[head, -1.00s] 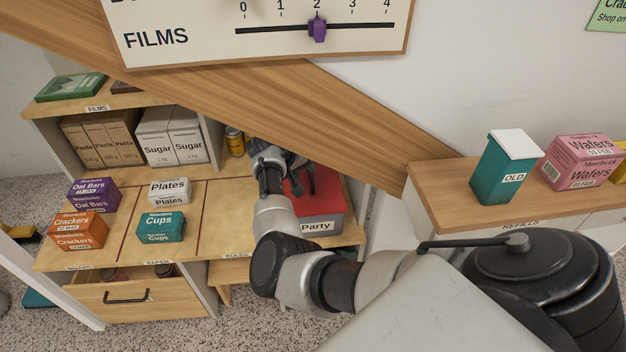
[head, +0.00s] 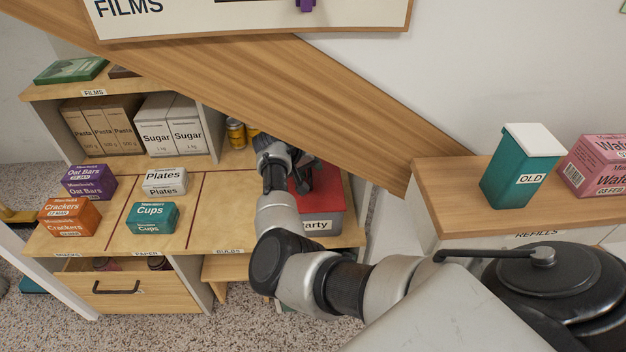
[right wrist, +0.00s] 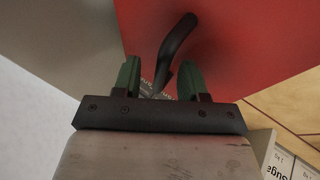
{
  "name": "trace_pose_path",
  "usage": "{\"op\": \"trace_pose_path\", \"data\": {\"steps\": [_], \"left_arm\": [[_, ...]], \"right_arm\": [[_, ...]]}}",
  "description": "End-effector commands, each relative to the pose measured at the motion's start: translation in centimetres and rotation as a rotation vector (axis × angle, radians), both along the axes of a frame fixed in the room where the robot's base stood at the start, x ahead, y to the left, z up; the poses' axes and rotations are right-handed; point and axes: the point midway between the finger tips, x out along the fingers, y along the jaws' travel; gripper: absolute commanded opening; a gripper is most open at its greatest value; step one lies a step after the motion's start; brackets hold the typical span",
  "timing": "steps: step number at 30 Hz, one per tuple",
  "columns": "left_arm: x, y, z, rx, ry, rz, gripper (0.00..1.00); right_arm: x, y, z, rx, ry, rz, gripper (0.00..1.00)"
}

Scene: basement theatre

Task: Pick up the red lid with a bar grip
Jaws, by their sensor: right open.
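My left gripper is not in view.
A slanted wooden beam (head: 250,95) passes close above the right arm. Plates (head: 165,181) and Cups (head: 153,217) boxes stand left. A ledge (head: 440,190) with a teal OLD bin (head: 520,168) is right.

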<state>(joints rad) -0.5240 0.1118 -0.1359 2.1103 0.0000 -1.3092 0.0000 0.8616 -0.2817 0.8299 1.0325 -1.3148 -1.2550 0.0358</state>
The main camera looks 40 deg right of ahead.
Motion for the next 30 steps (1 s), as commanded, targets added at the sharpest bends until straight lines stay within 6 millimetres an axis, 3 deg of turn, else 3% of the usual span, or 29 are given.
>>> {"op": "trace_pose_path", "data": {"steps": [7,15,30], "left_arm": [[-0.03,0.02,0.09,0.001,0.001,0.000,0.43],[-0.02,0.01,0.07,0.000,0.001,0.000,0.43],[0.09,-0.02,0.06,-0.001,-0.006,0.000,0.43]], "right_arm": [[0.02,0.04,0.02,0.001,0.000,0.000,0.41],[0.02,0.04,0.01,0.001,0.000,0.000,0.00],[-0.01,-0.08,0.27,0.001,0.000,0.001,0.00]]}}
